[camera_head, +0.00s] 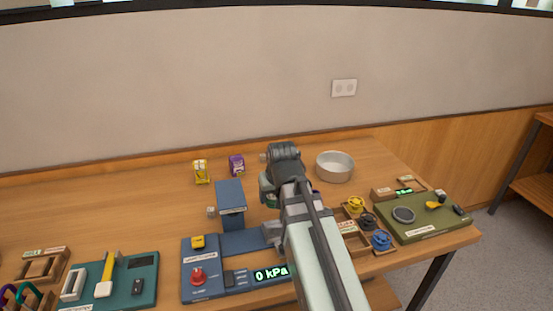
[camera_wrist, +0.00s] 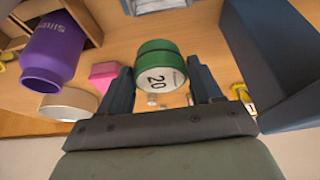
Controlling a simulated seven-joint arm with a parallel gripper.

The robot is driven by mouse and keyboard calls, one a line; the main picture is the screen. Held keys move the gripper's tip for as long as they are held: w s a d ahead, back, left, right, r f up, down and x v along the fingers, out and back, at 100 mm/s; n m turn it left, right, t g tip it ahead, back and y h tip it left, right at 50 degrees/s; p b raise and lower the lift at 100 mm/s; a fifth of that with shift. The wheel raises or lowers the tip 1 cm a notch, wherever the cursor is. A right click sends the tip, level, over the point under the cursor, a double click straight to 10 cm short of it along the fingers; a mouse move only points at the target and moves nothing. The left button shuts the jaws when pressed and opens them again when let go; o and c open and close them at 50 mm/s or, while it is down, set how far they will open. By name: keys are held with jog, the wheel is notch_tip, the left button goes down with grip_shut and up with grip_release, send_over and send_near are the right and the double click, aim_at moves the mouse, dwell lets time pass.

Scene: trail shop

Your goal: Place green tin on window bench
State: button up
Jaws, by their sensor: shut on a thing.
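The green tin (camera_wrist: 158,65), with a white face marked "20", is between the two dark fingers of my gripper (camera_wrist: 161,88) in the wrist view. My gripper is shut on it. In the head view my arm hides the fingers and most or all of the tin. My gripper's dark wrist is over the middle of a wooden bench (camera_head: 130,205) along the wall. A window edge shows at the top, but I cannot tell if this is the window bench.
A metal bowl (camera_head: 335,172) is right of my wrist. A yellow item (camera_head: 201,172) and a purple item (camera_head: 237,165) stand behind a blue press (camera_head: 230,198). An olive board (camera_head: 425,217) is at the right. The bench's back left is clear.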

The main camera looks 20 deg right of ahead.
jog(key=w+d+r, duration=0.3)
jog(key=w+d, duration=0.1)
jog(key=w, duration=0.2)
jog(key=shift+d+f, duration=0.15)
jog(key=shift+f, duration=4.9)
jog(key=shift+f, duration=0.1)
jog(key=o, duration=0.8)
jog(key=shift+o, duration=0.2)
jog(key=v, duration=1.1)
jog(key=shift+r, duration=0.35)
jog(key=o, duration=0.4)
jog(key=shift+s+r, duration=0.2)
jog(key=shift+r, duration=0.05)
jog(key=shift+c, duration=0.2)
